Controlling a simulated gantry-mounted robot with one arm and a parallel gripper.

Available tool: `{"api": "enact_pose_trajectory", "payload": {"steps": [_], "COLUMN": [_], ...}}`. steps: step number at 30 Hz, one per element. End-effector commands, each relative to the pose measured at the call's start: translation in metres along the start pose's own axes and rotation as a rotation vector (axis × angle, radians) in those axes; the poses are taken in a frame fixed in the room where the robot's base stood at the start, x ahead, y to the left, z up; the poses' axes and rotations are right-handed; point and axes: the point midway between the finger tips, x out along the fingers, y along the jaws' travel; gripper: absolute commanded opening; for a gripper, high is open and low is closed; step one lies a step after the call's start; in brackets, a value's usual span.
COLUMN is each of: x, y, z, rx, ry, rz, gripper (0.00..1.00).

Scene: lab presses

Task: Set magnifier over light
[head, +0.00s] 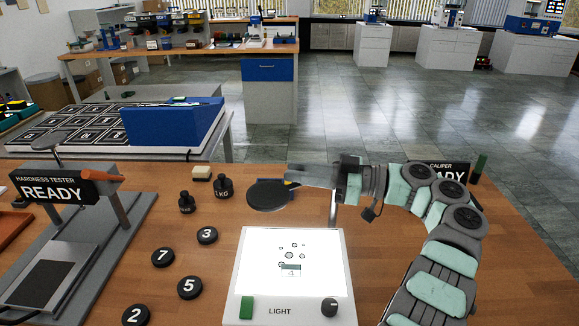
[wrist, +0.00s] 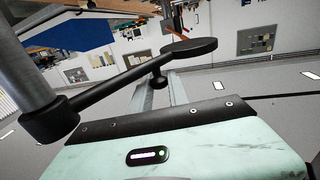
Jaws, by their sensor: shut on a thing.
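The light box (head: 290,252) lies on the wooden bench, its white panel lit, with several small dark marks and a small label on it. The magnifier (head: 268,195) is a dark round lens head, raised beyond the box's far left edge and not over the lit panel. In the wrist view the magnifier head (wrist: 190,47) sits at the end of a black rod from a grey post (wrist: 32,75). My gripper (head: 291,182) reaches in from the right, shut on the magnifier near its head. The exact contact is partly hidden.
A green button (head: 246,307) and a black knob (head: 329,307) are on the box front. Numbered black discs (head: 189,286) lie to the left, with black weights (head: 223,187) behind. The hardness tester (head: 70,240) stands far left. A caliper sign (head: 449,170) is behind my arm.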

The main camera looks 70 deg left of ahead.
Motion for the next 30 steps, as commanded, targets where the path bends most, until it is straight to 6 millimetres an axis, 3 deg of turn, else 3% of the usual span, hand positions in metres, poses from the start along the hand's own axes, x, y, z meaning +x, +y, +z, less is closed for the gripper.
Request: {"api": "enact_pose_trajectory", "payload": {"steps": [15,16,21,23,30], "x": [-0.0038,-0.0038,-0.0041,-0.0042,-0.0045], "y": [-0.0023,-0.0022,-0.002,-0.002,-0.0019], "z": [0.0006,0.0006,0.0006,0.0006,0.0002], "rx": [0.0,0.0,0.0,0.0,0.0], "ry": [-0.003,-0.003,-0.003,-0.003,-0.003], "rz": [-0.009,-0.009,-0.008,-0.007,-0.007], "gripper": [0.0,0.22,0.36,0.41,0.41]}}
